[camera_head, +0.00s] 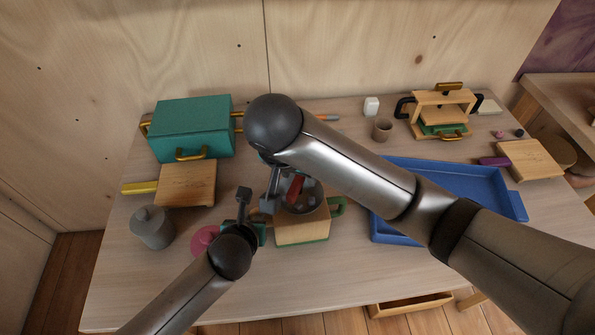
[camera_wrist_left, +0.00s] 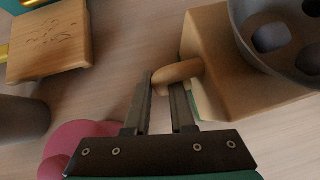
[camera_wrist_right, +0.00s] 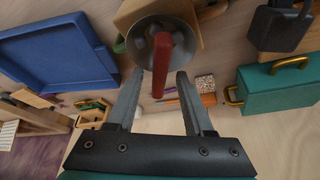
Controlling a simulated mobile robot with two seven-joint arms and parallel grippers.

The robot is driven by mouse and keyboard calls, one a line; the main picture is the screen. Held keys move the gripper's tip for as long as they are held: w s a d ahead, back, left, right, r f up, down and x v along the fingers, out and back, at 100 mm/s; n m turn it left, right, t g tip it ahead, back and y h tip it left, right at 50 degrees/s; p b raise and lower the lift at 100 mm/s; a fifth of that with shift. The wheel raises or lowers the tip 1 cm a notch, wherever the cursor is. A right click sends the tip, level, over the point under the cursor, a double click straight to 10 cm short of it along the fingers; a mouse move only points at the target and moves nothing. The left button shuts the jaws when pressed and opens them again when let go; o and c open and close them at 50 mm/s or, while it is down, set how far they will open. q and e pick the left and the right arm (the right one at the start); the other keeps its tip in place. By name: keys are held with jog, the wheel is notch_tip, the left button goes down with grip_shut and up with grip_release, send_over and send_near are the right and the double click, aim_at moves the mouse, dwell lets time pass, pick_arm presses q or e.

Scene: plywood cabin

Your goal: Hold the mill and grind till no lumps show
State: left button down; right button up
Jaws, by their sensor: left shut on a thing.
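The mill (camera_head: 302,232) is a wooden box with a grey bowl on top and a green base, at the middle front of the table. My left gripper (camera_wrist_left: 165,82) is shut on the wooden peg (camera_wrist_left: 180,72) on the mill's left side. Several dark lumps (camera_wrist_left: 270,37) show in the bowl in the left wrist view. The red crank handle (camera_wrist_right: 162,62) stands over the bowl. My right gripper (camera_wrist_right: 160,84) is open, with the handle's end between its fingers in that view; contact cannot be told. My right arm hides part of the mill's surroundings in the head view.
A blue tray (camera_head: 402,230) lies right of the mill. A grey lidded pot (camera_head: 152,228), a pink item (camera_head: 204,240) and a wooden board (camera_head: 187,183) are to the left. A green box (camera_head: 190,128) and a wooden press (camera_head: 440,97) stand behind. The front table strip is clear.

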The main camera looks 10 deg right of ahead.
jog(key=shift+r, duration=0.1)
jog(key=shift+s+a+r, duration=0.1)
jog(key=shift+a+r, duration=0.15)
jog(key=shift+r, duration=0.45)
jog(key=shift+s+d+r, duration=0.1)
jog(key=shift+s+r, duration=0.15)
jog(key=shift+r, duration=0.1)
jog(key=v, duration=0.9)
jog(key=shift+s+r, duration=0.2)
jog(key=shift+s, duration=0.05)
